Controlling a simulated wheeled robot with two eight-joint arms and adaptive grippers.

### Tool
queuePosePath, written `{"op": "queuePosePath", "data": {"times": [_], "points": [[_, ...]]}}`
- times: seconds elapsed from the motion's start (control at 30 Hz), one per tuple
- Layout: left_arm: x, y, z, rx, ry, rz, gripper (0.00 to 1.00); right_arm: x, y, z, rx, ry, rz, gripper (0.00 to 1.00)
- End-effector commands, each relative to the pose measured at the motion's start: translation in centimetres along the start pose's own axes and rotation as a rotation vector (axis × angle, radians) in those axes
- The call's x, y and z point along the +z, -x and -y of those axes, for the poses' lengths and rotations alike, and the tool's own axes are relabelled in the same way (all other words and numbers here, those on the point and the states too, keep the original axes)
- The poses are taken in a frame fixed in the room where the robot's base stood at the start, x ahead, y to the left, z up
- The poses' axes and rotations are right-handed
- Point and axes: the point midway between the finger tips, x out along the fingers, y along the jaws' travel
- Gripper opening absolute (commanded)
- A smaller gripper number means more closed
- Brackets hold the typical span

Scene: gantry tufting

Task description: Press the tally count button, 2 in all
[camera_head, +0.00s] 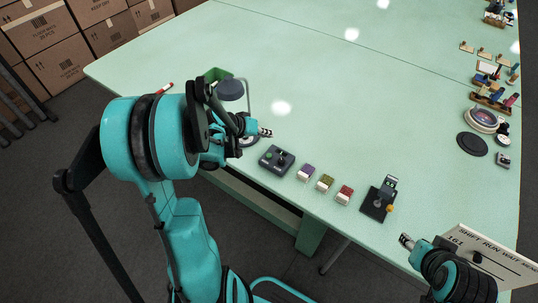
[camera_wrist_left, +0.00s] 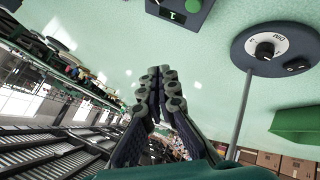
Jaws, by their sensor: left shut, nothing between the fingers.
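A dark box (camera_head: 276,159) with a green button lies on the table by its near edge. In the left wrist view the dark box (camera_wrist_left: 171,14) shows at the top edge, partly cut off, with a green button (camera_wrist_left: 193,6) and a small display that seems to read 1. My left gripper (camera_head: 265,132) is shut and empty, above the table just beyond the box and apart from it. Its closed fingers (camera_wrist_left: 160,88) fill the middle of the left wrist view. My right gripper (camera_head: 407,241) is at the lower right; its finger opening is too small to judge.
A round dial unit (camera_wrist_left: 267,50) and a green bin (camera_wrist_left: 298,124) are near my left gripper. A white sign (camera_head: 490,258) stands beside my right gripper. The table's middle is clear.

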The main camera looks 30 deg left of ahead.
Motion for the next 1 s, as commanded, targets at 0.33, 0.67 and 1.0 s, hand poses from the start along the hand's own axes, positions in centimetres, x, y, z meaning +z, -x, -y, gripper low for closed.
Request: {"op": "queuePosePath", "data": {"times": [0.33, 0.67, 1.0], "points": [[1.2, -1.7, 1.2, -0.001, 0.000, 0.000, 0.00, 1.1, -1.6, 0.0, 0.000, 0.000, 0.000, 0.44], [3.6, -5.0, 3.6, -0.001, 0.000, 0.000, 0.00, 3.3, -4.7, 0.0, 0.000, 0.000, 0.000, 0.44], [4.5, -6.2, 4.5, -0.001, 0.000, 0.000, 0.00, 4.2, -5.9, 0.0, 0.000, 0.000, 0.000, 0.44]]}}
